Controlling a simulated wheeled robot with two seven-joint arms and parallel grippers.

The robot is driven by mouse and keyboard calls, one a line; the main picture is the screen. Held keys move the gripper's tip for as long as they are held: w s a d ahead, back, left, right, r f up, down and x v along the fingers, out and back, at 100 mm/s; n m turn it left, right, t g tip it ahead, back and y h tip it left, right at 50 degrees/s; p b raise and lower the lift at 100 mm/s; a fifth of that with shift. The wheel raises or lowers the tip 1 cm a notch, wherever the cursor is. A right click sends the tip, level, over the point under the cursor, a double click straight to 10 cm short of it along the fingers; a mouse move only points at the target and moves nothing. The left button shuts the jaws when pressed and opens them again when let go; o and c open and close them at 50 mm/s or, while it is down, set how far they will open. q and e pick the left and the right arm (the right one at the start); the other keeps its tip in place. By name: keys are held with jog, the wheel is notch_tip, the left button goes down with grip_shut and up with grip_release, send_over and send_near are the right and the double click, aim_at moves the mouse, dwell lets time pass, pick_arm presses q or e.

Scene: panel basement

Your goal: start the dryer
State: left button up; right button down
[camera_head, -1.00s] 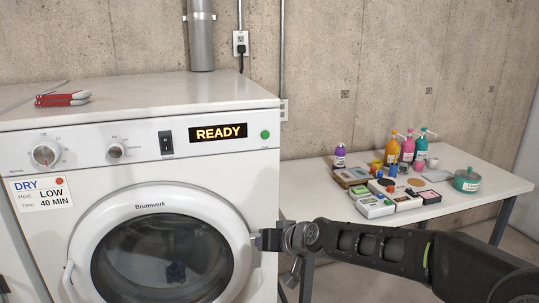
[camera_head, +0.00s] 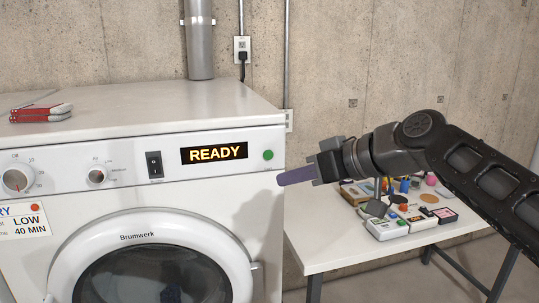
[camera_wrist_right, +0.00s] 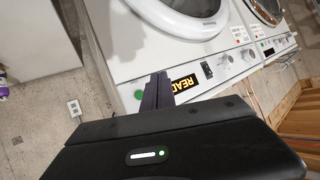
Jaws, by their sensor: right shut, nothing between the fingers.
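The white dryer (camera_head: 140,197) stands at the left in the head view with its round door (camera_head: 150,270) shut. Its display (camera_head: 215,153) reads READY in lit letters. A green button (camera_head: 268,155) sits right of the display; it also shows in the right wrist view (camera_wrist_right: 138,94). A black rocker switch (camera_head: 154,164) and two knobs (camera_head: 15,180) are left of the display. My right gripper (camera_head: 283,180) is shut and empty, its fingertips just below and right of the green button, apart from it. My left gripper is not in view.
A white table (camera_head: 320,258) with boxes and several small containers stands right of the dryer, behind my right arm. A red item (camera_head: 41,113) lies on the dryer top. A grey pipe (camera_head: 199,40) and an outlet (camera_head: 242,50) are at the wall.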

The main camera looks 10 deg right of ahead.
jog(key=shift+w, duration=0.2)
jog(key=p, duration=0.4)
send_near(268, 155)
jog(key=shift+w+a+f, duration=0.4)
jog(key=shift+a+f, duration=0.3)
jog(key=shift+a, duration=0.05)
jog(key=shift+w+a+f, duration=0.4)
jog(key=shift+a+f, duration=0.3)
jog(key=shift+a, duration=0.1)
jog(key=shift+w+a+f, duration=0.4)
jog(key=shift+a+f, duration=0.25)
jog(key=shift+a, duration=0.1)
jog(key=shift+w, duration=0.1)
jog(key=shift+w, duration=0.3)
